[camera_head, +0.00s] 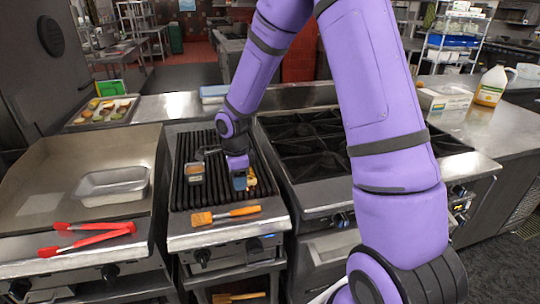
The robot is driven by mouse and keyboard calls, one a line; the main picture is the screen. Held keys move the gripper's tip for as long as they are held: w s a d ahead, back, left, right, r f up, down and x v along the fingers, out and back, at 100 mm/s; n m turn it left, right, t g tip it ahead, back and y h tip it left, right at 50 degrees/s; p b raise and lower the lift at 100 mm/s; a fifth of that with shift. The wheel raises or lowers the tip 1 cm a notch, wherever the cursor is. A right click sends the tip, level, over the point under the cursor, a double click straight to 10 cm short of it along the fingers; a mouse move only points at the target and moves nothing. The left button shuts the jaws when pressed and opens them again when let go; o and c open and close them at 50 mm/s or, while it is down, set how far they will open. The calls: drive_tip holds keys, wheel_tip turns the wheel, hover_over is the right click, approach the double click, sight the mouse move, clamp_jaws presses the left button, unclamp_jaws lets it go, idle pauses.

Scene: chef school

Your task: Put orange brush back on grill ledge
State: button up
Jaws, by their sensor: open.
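A brush with an orange handle (226,215) lies flat on the front metal ledge (205,237) of the grill. The dark ribbed grate (195,152) is just behind it. A second orange-yellow handled tool (238,297) shows on the shelf below the grill, partly cut off by the picture's lower edge. My gripper (242,184) is low over the right part of the grate, behind the brush on the ledge and apart from it. It is open. A small orange-yellow item (252,180) is right beside the fingers; I cannot tell whether they touch it.
A griddle with a metal pan (112,183) and red tongs (88,238) is at left. A burner stove (310,140) is at right. A counter behind holds a food tray (103,112); a jug (491,86) stands far right.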

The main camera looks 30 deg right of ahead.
drive_tip(key=s+d+r+n+t+h, duration=0.1)
drive_tip(key=s+r+n, duration=0.35)
drive_tip(key=r, duration=0.75)
drive_tip(key=s+r+n+t, duration=0.2)
drive_tip(key=s+r+n, duration=0.6)
drive_tip(key=s, duration=0.3)
drive_tip(key=s+d+r+n+t+y, duration=0.1)
drive_tip(key=s+r+n+t, duration=0.1)
drive_tip(key=s+r+n, duration=0.6)
drive_tip(key=s+n, duration=0.1)
drive_tip(key=s, duration=0.3)
drive_tip(key=shift+s+r, duration=0.2)
drive_tip(key=shift+r, duration=0.05)
